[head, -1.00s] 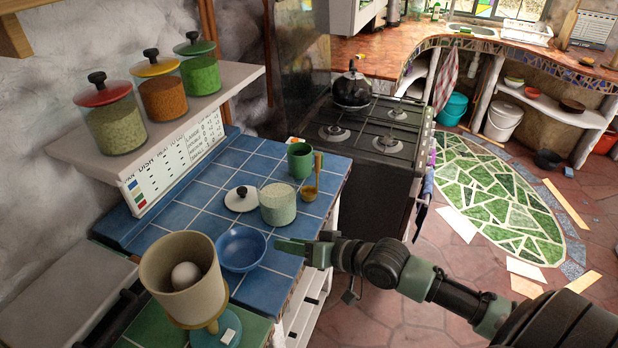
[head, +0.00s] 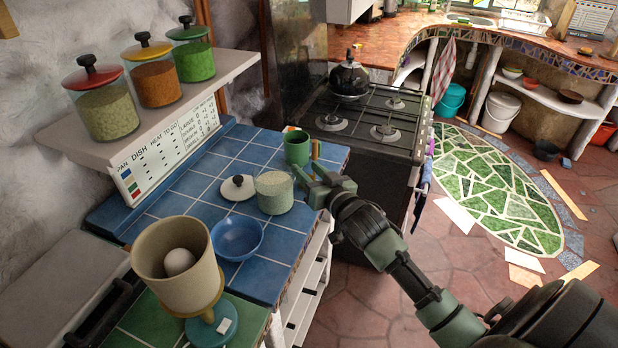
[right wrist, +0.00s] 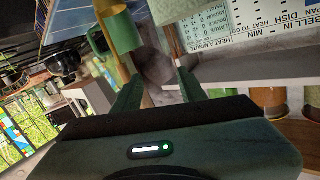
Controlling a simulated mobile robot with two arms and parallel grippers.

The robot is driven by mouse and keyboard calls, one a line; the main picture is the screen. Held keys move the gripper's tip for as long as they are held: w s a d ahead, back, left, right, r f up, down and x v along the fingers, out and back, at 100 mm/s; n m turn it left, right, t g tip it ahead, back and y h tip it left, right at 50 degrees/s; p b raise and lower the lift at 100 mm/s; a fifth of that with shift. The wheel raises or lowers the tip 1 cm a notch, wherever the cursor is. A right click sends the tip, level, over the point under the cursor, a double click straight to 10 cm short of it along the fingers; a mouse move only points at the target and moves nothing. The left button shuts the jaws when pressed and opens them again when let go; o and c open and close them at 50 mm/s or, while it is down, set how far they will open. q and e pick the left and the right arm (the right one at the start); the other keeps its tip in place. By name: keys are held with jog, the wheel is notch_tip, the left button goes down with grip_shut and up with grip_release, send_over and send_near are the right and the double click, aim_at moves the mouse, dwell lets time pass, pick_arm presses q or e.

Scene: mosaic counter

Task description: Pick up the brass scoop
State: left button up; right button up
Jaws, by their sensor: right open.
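The brass scoop shows in the head view only by its upright handle (head: 315,151), beside the green mug (head: 297,147); my right gripper hides its bowl. My right gripper (head: 308,171) is open at the scoop, its fingers reaching in from the right over the blue counter. My left gripper is not in view.
A glass jar of pale grains (head: 274,193), its white lid (head: 238,188) and a blue bowl (head: 237,239) stand left of my gripper. The stove (head: 370,125) lies behind. A shelf (head: 150,110) holds lidded jars.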

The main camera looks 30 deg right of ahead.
aim_at(316, 148)
jog(key=d+h, duration=0.1)
jog(key=w+d+h, duration=0.1)
jog(key=d+h, duration=0.1)
jog(key=w+d+r+h+b, duration=0.1)
jog(key=d, duration=0.1)
jog(key=shift+w+m+t, duration=0.25)
jog(key=shift+m+t, duration=0.05)
jog(key=shift+m, duration=0.1)
jog(key=p+x, duration=0.2)
jog(key=x, duration=0.6)
jog(key=shift+f+h, duration=0.25)
jog(key=shift+h, duration=0.05)
jog(key=shift+r, duration=0.1)
grip_shut()
